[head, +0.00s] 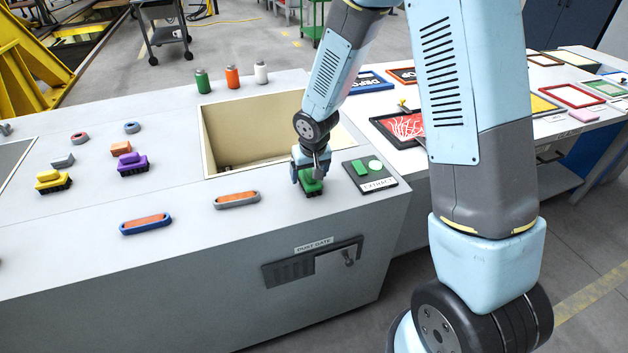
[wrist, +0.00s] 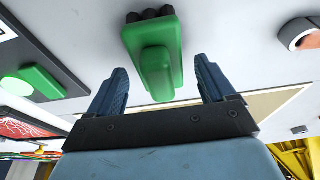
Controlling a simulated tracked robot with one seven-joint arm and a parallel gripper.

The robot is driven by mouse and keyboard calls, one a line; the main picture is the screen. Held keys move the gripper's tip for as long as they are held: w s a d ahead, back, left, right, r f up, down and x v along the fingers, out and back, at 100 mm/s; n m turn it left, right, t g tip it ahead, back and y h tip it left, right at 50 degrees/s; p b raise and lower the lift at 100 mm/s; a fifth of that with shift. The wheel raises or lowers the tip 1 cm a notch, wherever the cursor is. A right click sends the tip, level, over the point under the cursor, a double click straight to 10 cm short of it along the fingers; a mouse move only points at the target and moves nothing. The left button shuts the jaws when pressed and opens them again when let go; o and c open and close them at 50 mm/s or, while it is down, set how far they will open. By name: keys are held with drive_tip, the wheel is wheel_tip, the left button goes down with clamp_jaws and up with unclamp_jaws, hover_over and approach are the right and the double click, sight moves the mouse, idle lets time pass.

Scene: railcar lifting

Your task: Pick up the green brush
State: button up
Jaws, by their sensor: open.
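The green brush (head: 312,187) lies on the grey bench top, in front of the recessed bin. In the wrist view the green brush (wrist: 155,55) shows its green handle and a few black bristles at its far end. My gripper (head: 310,175) is directly over it in the head view and partly hides it. In the wrist view my gripper (wrist: 158,82) is open, with one blue finger on each side of the brush handle. I see gaps between the fingers and the handle. Whether the fingers reach down to the bench is unclear.
The recessed bin (head: 225,135) opens just behind the brush. A black EXTRACT panel (head: 370,178) with green buttons sits close on the right. A grey-rimmed oval block (head: 237,200) lies to the left. Yellow (head: 52,180) and purple (head: 132,163) brushes lie farther left.

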sight(310, 186)
drive_tip(key=shift+w+f, duration=0.15)
drive_tip(key=shift+f, duration=0.4)
drive_tip(key=c, duration=1.1)
drive_tip(key=shift+r, duration=0.15)
drive_tip(key=shift+c, duration=0.2)
drive_tip(key=shift+r, duration=0.25)
wheel_tip(310, 186, up, 2)
drive_tip(key=shift+r, duration=0.2)
drive_tip(key=s+r, duration=0.4)
drive_tip(key=r, duration=0.1)
drive_tip(key=shift+s+r, duration=0.1)
drive_tip(key=s+r, duration=0.4)
drive_tip(key=s, duration=0.6)
drive_tip(key=shift+r, duration=0.35)
